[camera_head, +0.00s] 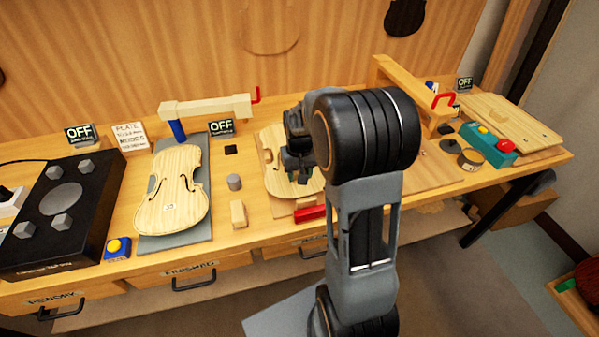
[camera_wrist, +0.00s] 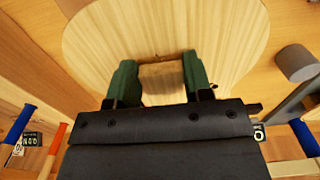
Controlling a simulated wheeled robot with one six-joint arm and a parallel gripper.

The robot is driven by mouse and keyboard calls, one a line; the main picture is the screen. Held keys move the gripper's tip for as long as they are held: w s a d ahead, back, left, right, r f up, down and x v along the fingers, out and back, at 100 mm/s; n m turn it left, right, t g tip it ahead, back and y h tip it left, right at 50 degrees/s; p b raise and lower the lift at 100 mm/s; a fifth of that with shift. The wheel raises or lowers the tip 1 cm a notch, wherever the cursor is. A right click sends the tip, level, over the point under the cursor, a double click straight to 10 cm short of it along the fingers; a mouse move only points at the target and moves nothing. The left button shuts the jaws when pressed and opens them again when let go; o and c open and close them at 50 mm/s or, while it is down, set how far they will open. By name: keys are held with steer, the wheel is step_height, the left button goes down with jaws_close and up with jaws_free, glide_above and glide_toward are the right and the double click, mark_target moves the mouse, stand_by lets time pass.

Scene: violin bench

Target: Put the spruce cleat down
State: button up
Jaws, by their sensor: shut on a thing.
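The spruce cleat (camera_wrist: 162,78) is a small pale wood block between the two green fingers of my gripper (camera_wrist: 160,72) in the wrist view. My gripper is shut on it, over a pale violin plate (camera_wrist: 100,35). Whether the cleat touches the plate cannot be told. In the head view my gripper (camera_head: 297,168) is over the same plate (camera_head: 275,185), and my arm hides the plate's right part. The cleat cannot be made out there.
A plate with f-holes (camera_head: 160,210) lies on a grey mat to the left. A grey cylinder (camera_head: 234,182), a wood block (camera_head: 238,213) and a red-handled item (camera_head: 310,213) stand near my gripper. Wooden arms (camera_head: 205,107) rise at the back. A black box (camera_head: 75,200) fills the left end.

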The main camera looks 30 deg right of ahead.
steer(key=shift+f, duration=0.1)
steer(key=shift+f, duration=0.15)
steer(key=o, duration=0.9)
step_height(320, 180, up, 12)
steer(key=shift+s+a+f+n+t, duration=0.2)
steer(key=shift+s+a+n+t, duration=0.35)
steer(key=shift+s+a, duration=1.45)
steer(key=shift+s+a+f+n+t, duration=0.3)
steer(key=shift+s+a+t, duration=0.6)
steer(key=shift+s, duration=1.95)
steer(key=shift+s+a+f+n+t, duration=0.15)
steer(key=shift+s+a+n+t, duration=0.25)
steer(key=shift+s+a, duration=1.7)
steer(key=shift+s+d, duration=0.3)
steer(key=shift+d, duration=0.05)
